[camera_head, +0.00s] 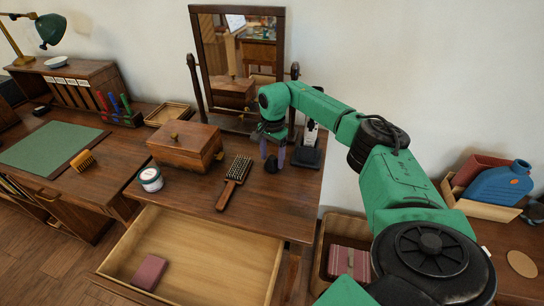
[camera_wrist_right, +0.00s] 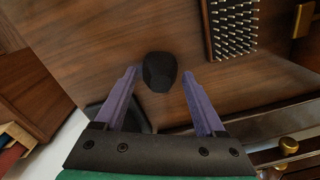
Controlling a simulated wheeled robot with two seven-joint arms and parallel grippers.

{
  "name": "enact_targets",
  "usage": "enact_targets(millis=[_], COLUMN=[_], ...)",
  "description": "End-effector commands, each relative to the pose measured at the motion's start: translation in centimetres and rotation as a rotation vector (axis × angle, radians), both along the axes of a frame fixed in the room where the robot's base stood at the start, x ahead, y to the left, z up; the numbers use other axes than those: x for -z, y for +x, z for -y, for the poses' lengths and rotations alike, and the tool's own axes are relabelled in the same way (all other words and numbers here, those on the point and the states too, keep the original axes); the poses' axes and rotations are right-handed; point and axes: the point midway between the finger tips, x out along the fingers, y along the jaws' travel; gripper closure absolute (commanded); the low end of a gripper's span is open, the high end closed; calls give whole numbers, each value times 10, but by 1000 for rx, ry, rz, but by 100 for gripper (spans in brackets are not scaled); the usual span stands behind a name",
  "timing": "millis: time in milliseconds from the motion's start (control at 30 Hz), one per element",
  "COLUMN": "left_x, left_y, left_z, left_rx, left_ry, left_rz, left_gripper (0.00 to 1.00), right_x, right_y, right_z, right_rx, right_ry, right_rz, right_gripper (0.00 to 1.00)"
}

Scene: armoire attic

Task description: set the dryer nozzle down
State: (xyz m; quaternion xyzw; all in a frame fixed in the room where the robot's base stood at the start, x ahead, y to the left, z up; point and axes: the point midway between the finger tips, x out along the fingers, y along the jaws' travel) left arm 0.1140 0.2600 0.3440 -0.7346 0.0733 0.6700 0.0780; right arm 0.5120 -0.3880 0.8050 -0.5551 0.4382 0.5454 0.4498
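The dryer nozzle is a small black piece (camera_head: 271,165) that appears to rest on the dresser top (camera_head: 205,190), right of the brush. My right gripper (camera_head: 273,154) points down over it with its purple fingers apart. In the right wrist view the nozzle (camera_wrist_right: 160,72) lies between the two fingertips (camera_wrist_right: 159,73), with a visible gap on each side. The gripper is open and holds nothing. My left gripper is out of view.
A black-and-white device (camera_head: 309,150) stands close on the right. A mirror (camera_head: 240,70) rises behind. The open drawer (camera_head: 215,262) juts out in front.

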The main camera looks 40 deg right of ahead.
Motion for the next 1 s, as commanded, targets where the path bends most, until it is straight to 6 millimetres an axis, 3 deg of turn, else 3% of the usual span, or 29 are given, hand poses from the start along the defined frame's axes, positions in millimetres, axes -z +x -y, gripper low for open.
enact_targets(millis=[367, 467, 700, 800, 1000], left_x=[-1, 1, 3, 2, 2], left_y=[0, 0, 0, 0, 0], left_z=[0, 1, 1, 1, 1], left_rx=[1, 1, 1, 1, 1], left_ry=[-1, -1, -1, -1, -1], left_rz=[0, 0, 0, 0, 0], left_gripper=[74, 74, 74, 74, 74], right_x=[-8, -26, -92, -112, -124], right_y=[0, 1, -1, -1, -2], right_z=[0, 0, 0, 0, 0], right_rx=[0, -1, 0, 0, 0], right_ry=[0, 0, 0, 1, 0], right_rz=[2, 6, 5, 4, 0], right_gripper=[26, 26, 26, 26, 26])
